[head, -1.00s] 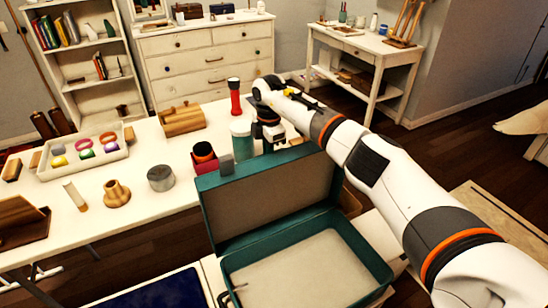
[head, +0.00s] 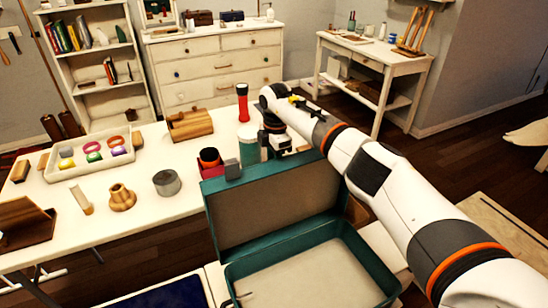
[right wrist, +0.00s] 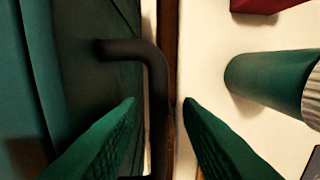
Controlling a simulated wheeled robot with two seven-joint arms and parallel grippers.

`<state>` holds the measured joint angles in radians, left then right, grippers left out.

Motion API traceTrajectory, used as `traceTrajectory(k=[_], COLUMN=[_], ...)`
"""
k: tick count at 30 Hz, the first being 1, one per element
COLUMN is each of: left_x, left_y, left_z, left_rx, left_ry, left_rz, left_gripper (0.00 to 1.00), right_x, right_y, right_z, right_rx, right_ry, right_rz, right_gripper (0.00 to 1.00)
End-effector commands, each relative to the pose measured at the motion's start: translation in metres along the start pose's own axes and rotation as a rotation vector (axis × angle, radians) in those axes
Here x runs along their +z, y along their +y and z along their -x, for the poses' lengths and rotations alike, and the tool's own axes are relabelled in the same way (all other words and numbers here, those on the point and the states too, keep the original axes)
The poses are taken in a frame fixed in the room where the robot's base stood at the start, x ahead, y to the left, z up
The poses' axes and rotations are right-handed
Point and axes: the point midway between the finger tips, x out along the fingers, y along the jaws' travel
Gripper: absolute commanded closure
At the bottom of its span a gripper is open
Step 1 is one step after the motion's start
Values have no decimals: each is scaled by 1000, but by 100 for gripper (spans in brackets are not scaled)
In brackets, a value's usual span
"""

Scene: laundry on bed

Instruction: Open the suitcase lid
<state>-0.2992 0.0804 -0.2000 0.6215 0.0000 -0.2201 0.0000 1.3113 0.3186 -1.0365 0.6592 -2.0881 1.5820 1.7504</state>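The teal suitcase (head: 372,262) stands in front of the white table with its lid (head: 275,205) raised, leaning back slightly from upright. Its pale interior is exposed and looks empty. My right gripper (head: 273,143) is behind the lid's top edge, partly hidden by it in the head view. In the right wrist view, my right gripper's two green fingers (right wrist: 158,108) are apart, with the dark bent handle (right wrist: 152,62) of the lid between them. The lid's teal outer face (right wrist: 75,90) fills the left of that view. My left gripper is not in view.
The white table (head: 150,215) behind the lid holds a red box (head: 211,168), a green-and-white jar (head: 249,150), a red flashlight (head: 242,103), a grey tin (head: 167,183) and a tray (head: 62,172) of colored items. A dresser (head: 215,65) stands farther back.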

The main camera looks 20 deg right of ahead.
Motion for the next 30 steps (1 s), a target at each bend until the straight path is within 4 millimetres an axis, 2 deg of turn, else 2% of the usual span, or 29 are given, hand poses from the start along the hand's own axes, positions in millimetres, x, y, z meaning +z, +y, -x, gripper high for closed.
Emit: traceTrajectory(k=[5, 8, 21, 25, 30], left_x=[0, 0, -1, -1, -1], left_y=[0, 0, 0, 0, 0], left_z=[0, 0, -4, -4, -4], left_rx=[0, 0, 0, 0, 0], left_ry=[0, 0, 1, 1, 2], left_rz=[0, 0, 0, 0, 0], left_gripper=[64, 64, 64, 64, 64], right_x=[0, 0, 0, 0, 0], right_y=[-1, -2, -1, -1, 0], right_z=[5, 16, 102, 115, 120], right_rx=[-4, -8, -4, -1, 0], right_ry=[0, 0, 1, 1, 0], right_rz=[-1, -1, -1, -1, 0], right_gripper=[67, 67, 67, 67, 67])
